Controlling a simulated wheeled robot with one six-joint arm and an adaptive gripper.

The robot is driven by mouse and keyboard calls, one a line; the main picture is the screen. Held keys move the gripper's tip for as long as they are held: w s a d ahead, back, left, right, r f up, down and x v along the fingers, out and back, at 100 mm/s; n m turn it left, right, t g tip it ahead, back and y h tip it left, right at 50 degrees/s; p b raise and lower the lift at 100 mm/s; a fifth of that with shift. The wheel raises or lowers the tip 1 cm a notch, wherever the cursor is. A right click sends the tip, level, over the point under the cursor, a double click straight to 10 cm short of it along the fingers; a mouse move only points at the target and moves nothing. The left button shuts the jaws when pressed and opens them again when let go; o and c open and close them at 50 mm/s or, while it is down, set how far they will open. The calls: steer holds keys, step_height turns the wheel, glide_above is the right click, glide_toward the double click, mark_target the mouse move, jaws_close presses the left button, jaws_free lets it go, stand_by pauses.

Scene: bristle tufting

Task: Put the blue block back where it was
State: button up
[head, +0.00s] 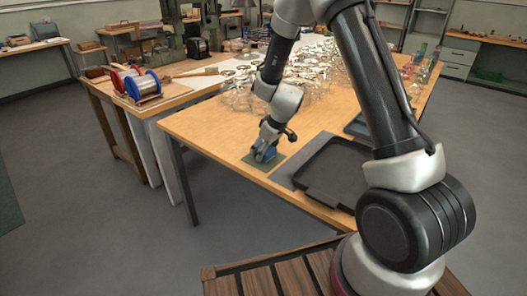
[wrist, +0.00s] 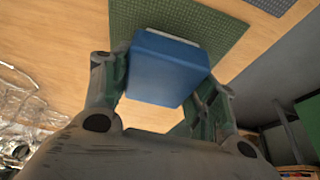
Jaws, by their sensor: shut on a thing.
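The blue block (wrist: 168,68) sits between the two fingers of my gripper (wrist: 160,85) in the wrist view, which is shut on it. In the head view the blue block (head: 269,153) shows just below my gripper (head: 266,150), over a dark green mat (head: 266,166) on the wooden table. The green mat also shows in the wrist view (wrist: 222,35), behind the block. I cannot tell whether the block touches the mat or hangs just above it.
A black tray (head: 335,172) lies on the table (head: 215,125) right of the mat, on a grey sheet. Many clear, wiry items (head: 315,65) crowd the table's far part. Spools (head: 143,85) stand on a side table at left. The table left of the mat is clear.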

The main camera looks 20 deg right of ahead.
steer(key=shift+f, duration=0.25)
steer(key=shift+f, duration=0.3)
steer(key=shift+s+d+f, duration=0.1)
steer(key=shift+s+f, duration=0.15)
steer(key=shift+f, duration=0.1)
steer(key=o, duration=1)
steer(key=shift+w+f, duration=0.1)
steer(key=shift+f, duration=0.05)
